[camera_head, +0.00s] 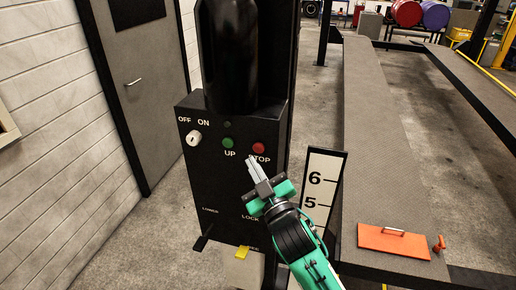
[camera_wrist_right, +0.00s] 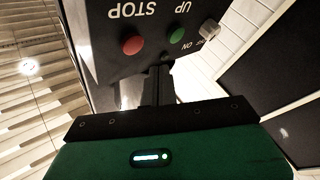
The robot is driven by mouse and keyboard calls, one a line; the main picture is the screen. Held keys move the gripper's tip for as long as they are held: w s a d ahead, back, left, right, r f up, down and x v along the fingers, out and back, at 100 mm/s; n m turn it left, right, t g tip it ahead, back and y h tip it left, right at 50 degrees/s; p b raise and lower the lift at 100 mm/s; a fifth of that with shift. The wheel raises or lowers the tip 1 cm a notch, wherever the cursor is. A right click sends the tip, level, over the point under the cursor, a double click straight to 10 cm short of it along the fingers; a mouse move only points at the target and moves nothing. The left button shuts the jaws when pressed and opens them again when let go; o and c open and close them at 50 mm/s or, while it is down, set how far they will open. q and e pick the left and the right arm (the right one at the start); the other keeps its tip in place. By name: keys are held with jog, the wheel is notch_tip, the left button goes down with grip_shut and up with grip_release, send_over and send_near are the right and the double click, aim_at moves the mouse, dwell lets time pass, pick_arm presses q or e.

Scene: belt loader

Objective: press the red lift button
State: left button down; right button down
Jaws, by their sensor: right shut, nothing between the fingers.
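The red button (camera_head: 258,148) sits on the upper right of the black control box (camera_head: 222,185), above the word STOP. A green button (camera_head: 228,143) labelled UP is to its left. In the right wrist view the red button (camera_wrist_right: 132,44) and green button (camera_wrist_right: 176,35) appear upside down, beyond the fingers. My right gripper (camera_head: 252,162) is shut and empty, its tips just below and left of the red button in the head view. I cannot tell whether the tips touch the panel. My left gripper is not in view.
A white OFF/ON knob (camera_head: 194,138) is on the box's left, with a black column (camera_head: 228,60) above. A number board (camera_head: 318,190) stands right of the box. A grey lift runway (camera_head: 375,120) bears an orange plate (camera_head: 394,241). A dark door (camera_head: 135,85) is behind.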

jog(key=shift+s+a, duration=0.2)
jog(key=shift+s, duration=0.45)
jog(key=shift+s+a, duration=0.2)
jog(key=shift+s, duration=0.4)
